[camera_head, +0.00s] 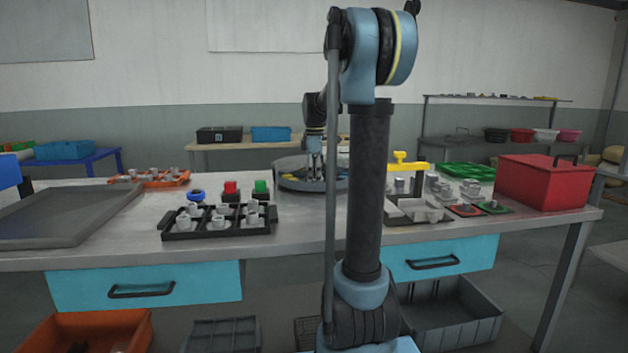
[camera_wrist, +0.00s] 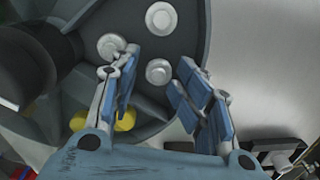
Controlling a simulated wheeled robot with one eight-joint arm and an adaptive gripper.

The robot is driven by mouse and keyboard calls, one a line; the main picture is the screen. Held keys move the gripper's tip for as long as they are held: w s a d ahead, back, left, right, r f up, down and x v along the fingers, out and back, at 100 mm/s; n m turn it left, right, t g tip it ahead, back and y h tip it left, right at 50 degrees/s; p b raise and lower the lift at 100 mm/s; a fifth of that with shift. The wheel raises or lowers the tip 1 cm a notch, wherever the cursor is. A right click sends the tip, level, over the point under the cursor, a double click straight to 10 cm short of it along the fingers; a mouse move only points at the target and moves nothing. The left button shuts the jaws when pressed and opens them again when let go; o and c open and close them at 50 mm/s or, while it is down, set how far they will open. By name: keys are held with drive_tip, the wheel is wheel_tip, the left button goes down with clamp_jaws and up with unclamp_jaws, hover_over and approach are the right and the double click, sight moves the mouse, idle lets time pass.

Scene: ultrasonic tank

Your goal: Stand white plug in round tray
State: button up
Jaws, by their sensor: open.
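The round tray (camera_head: 290,184) is a dark grey dish at the back middle of the bench; its grey floor and rim also fill much of the wrist view (camera_wrist: 190,20). In the wrist view three round white plugs show inside it: one (camera_wrist: 159,72) between my fingertips, one (camera_wrist: 110,46) by the left fingertip, and one (camera_wrist: 160,18) farther off. My gripper (camera_wrist: 157,66) is open, with nothing held between its fingers. In the head view my gripper (camera_head: 315,178) points down over the tray. I cannot tell whether the fingers touch a plug.
A black rack (camera_head: 167,226) of white parts stands front left. A red button box (camera_head: 231,188) and a green one (camera_head: 261,187) stand left of the tray. A red box (camera_head: 541,184) is at right. A yellow part (camera_wrist: 125,119) shows partly behind my left finger.

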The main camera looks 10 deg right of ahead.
drive_tip(key=shift+r, duration=0.1)
wheel_tip(320, 180, up, 12)
drive_tip(key=shift+w, duration=0.15)
idle(0.5)
drive_tip(key=shift+f, duration=0.2)
